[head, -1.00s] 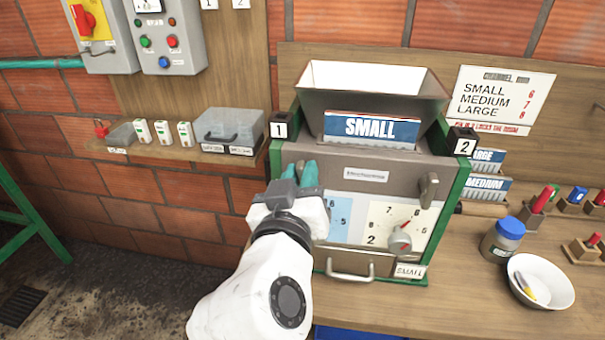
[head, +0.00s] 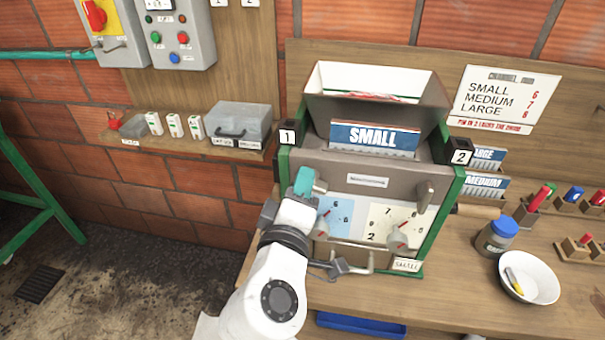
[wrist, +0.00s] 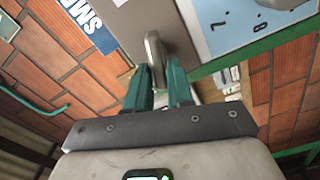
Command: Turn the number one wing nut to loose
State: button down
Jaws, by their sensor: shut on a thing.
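The number one wing nut is a grey metal handle at the upper left of the machine's front panel, below the black "1" tag (head: 287,137). In the head view my teal-fingered gripper (head: 305,181) is at it and mostly hides it. In the wrist view the wing nut (wrist: 155,50) stands between the two fingers of my gripper (wrist: 160,68), which are shut on it. The number two wing nut (head: 424,195) is on the right of the panel, below the "2" tag (head: 460,157), and stands roughly upright.
A hopper with a "SMALL" plate (head: 373,138) tops the machine. Below my gripper are dial plates with pointers (head: 398,236) and a drawer handle (head: 372,259). A wall shelf (head: 185,146) is to the left. A jar (head: 497,238) and white bowl (head: 530,283) stand right.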

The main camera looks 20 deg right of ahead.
jog(key=shift+a+f+n+p, duration=0.1)
jog(key=shift+f+n+p, duration=0.1)
jog(key=shift+n+p, duration=1.2)
jog(key=shift+f+n, duration=0.1)
jog(key=shift+n, duration=0.4)
jog(key=c, duration=1)
grip_release()
jog(key=b+v, duration=0.3)
jog(key=v, duration=0.7)
jog(key=shift+s+a, duration=0.25)
jog(key=shift+s, duration=0.05)
